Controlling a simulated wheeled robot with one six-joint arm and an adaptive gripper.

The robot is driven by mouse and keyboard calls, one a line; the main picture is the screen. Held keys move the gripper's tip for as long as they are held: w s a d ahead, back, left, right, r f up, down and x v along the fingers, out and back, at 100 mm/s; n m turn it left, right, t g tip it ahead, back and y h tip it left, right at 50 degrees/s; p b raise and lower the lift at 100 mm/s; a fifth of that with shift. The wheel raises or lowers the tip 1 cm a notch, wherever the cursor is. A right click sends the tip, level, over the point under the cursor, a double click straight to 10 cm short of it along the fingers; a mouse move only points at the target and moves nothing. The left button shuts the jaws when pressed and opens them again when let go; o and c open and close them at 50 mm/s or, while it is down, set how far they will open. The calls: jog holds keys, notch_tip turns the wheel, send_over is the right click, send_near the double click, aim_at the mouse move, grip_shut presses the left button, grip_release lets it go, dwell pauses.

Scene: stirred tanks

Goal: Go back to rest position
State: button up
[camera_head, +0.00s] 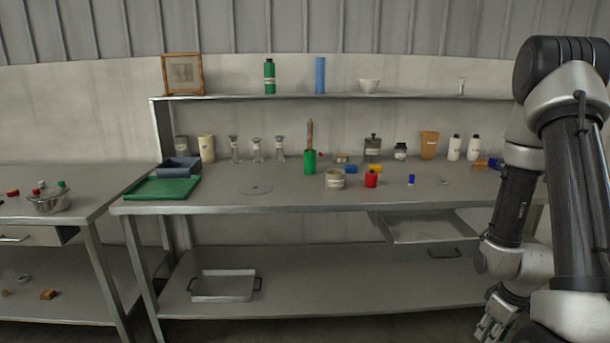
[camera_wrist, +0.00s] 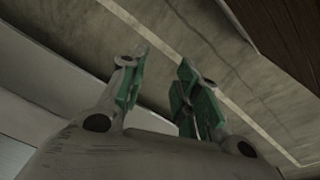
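My gripper (camera_head: 487,330) hangs low at the right edge of the head view, below the table top and in front of the lower shelf, partly cut off by the frame's bottom. The wrist view shows my gripper (camera_wrist: 160,85) with its two green-padded fingers spread apart. Nothing is between the fingers. Behind them are a grey floor with a pale line and a dark brown surface. My arm is folded at the right of the head view and hides the right end of the table.
A steel table (camera_head: 270,198) holds a green mat (camera_head: 162,189), a red container (camera_head: 371,180), a green cup (camera_head: 310,162) and several bottles. An open drawer (camera_head: 425,229) juts out near my arm. A tray (camera_head: 224,286) sits on the lower shelf. A side table (camera_head: 75,213) stands left.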

jog(key=s+a+r+m+t, duration=0.1)
jog(key=s+a+r, duration=0.2)
jog(key=r, duration=0.9)
jog(key=s+a+r+m+t, duration=0.1)
jog(key=s+a+r, duration=0.3)
jog(key=r, duration=0.8)
jog(key=s+a+r+m+t, duration=0.1)
jog(key=s+a+r, duration=0.3)
jog(key=r, duration=0.9)
jog(key=shift+s+a+m, duration=0.2)
jog(key=shift+s+m, duration=0.25)
jog(key=shift+m, duration=0.45)
